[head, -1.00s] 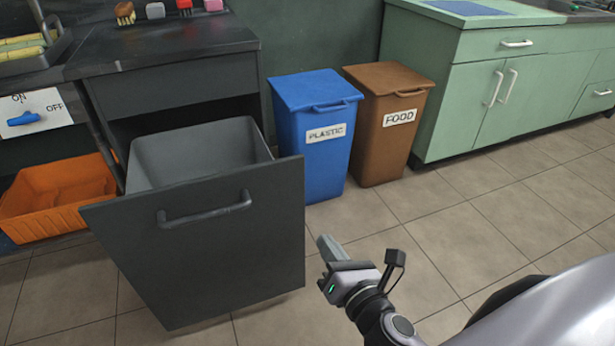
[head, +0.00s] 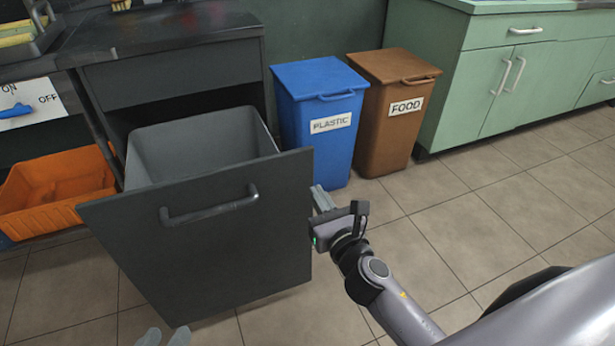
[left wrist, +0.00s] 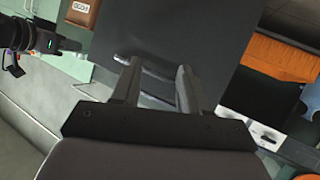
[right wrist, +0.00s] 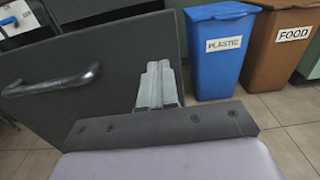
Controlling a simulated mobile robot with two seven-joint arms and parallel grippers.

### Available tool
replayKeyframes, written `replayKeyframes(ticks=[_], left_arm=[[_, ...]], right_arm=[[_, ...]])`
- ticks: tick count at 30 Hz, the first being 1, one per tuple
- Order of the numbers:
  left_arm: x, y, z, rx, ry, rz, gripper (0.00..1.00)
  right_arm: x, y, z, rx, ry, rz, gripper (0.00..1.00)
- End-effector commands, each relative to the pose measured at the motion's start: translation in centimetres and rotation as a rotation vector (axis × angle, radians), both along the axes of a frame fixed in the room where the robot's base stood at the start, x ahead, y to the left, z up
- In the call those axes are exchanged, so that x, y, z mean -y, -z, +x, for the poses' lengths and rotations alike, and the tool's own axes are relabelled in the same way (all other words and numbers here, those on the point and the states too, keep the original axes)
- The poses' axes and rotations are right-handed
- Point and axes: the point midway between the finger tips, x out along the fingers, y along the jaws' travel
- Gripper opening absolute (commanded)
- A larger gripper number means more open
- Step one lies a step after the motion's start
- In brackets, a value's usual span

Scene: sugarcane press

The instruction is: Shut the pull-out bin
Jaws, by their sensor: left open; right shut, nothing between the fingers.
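The pull-out bin stands open, with its dark grey front panel (head: 225,255) out from the cabinet and a grey tub (head: 205,150) behind it. A bar handle (head: 210,208) crosses the panel's upper part. My right gripper (head: 323,198) is shut and empty beside the panel's right edge; I cannot tell whether it touches. My left gripper (head: 165,337) is open and low in front of the panel. In the left wrist view its fingers (left wrist: 158,72) point at the panel and handle.
A blue plastic bin (head: 320,115) and a brown food bin (head: 390,115) stand right of the pull-out bin. An orange crate (head: 50,190) sits to its left, below an ON/OFF switch (head: 20,108). Green cabinets (head: 490,80) stand at right. Tiled floor is clear in front.

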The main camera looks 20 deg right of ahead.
Motion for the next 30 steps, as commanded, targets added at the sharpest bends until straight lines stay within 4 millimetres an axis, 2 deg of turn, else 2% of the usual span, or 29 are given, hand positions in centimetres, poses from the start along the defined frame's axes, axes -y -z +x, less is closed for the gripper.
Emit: replayKeyframes(ticks=[6, 12, 18, 30], left_arm=[[0.2, 0.4, 0.0, -0.004, 0.003, -0.018, 0.44], [0.6, 0.7, 0.0, -0.013, 0.012, -0.04, 0.44], [0.8, 0.3, 0.2, -0.005, 0.016, -0.051, 0.44], [0.9, 0.0, 0.4, 0.004, 0.017, -0.055, 0.44]], right_arm=[[0.0, 0.1, 3.4, 0.001, 0.0, 0.0, 0.0], [0.0, 0.1, 5.6, 0.001, 0.0, 0.001, 0.0], [0.0, 0.0, 6.4, 0.0, 0.0, 0.001, 0.0], [0.0, 0.0, 6.5, 0.0, 0.0, 0.001, 0.0]])
